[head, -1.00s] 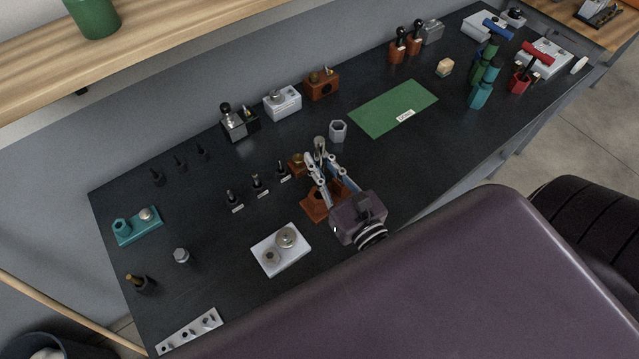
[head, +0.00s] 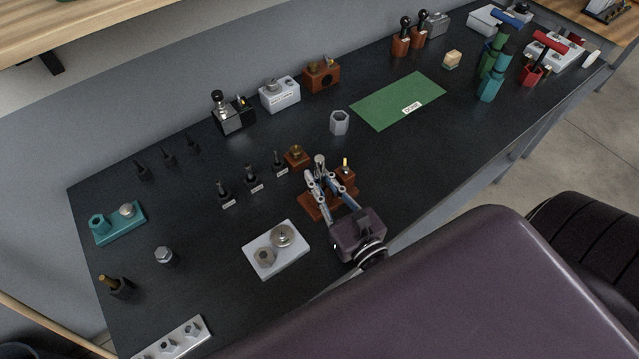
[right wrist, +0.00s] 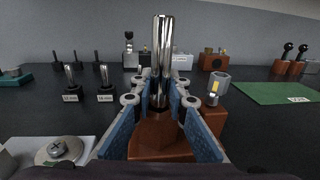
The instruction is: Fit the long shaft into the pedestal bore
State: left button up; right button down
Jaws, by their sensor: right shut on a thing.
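My right gripper (head: 320,174) is shut on a bright silver shaft, the long shaft (right wrist: 162,58), which stands upright between the fingers. The shaft's top also shows in the head view (head: 320,161). Below it is a reddish-brown base (right wrist: 160,138), also seen under the gripper in the head view (head: 314,207); it appears to be the pedestal. The fingers (right wrist: 162,82) and shaft cover its middle, so I cannot tell whether the shaft's lower end is in a bore or above it. My left gripper is not in view.
A brown block with a pin (head: 345,174) stands close right of the gripper, and a brown block with a brass piece (head: 296,159) behind left. Several labelled black holders (head: 253,180) stand left. A white plate with round parts (head: 262,262) lies front left. A grey hex piece (head: 340,123) stands behind.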

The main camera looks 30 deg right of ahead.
jog(key=shift+r, duration=0.15)
jog(key=shift+f, duration=0.2)
jog(key=c, duration=1.9)
grip_release()
